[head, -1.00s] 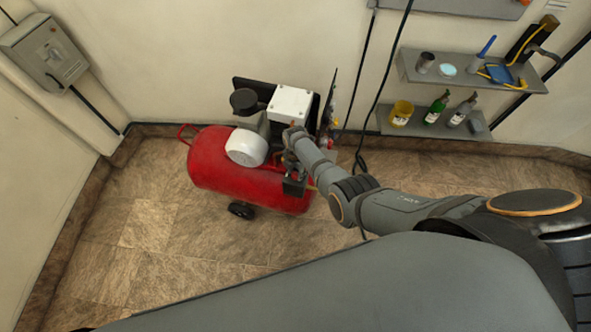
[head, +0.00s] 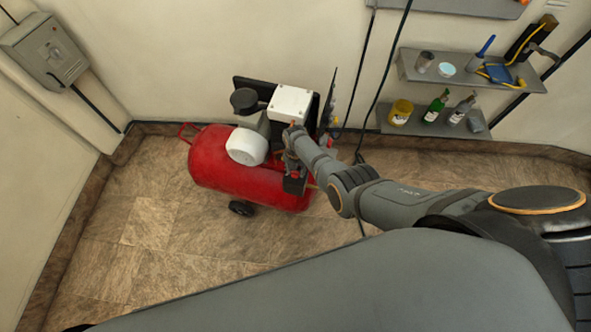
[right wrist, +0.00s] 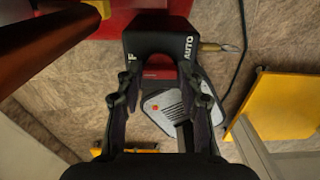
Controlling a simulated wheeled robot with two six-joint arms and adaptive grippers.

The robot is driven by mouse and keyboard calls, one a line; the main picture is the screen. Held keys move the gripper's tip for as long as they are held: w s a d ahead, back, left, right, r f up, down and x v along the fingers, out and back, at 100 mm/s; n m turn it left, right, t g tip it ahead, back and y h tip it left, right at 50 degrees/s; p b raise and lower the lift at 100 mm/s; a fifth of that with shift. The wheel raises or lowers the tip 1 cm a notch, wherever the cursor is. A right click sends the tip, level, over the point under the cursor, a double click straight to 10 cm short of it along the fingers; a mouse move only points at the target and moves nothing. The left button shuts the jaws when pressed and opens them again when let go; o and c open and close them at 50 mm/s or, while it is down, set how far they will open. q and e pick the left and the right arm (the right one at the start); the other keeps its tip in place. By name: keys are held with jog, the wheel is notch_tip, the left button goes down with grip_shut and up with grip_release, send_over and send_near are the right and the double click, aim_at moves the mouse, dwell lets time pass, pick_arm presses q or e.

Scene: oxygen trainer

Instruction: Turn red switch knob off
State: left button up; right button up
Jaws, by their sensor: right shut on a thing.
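The red switch knob (right wrist: 156,73) sits on a black switch box (right wrist: 160,38) in the right wrist view. White lettering on the box reads AUTO at the right, with an F visible at the left. My right gripper (right wrist: 157,84) has one finger on each side of the knob and is shut on it. In the head view my right gripper (head: 292,160) is at the right end of the red compressor (head: 225,172), by the black switch box (head: 294,186). The fingertips are small and partly hidden there. My left gripper is not in view.
A white box (head: 290,104) and a dark panel stand on the compressor close to my gripper. Wall shelves (head: 480,72) with bottles and cans are at the right. A hanging black cable (head: 374,90) runs behind my arm. The floor at the left front is clear.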

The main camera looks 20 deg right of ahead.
jog(key=o, duration=1.2)
jog(key=shift+c, duration=0.2)
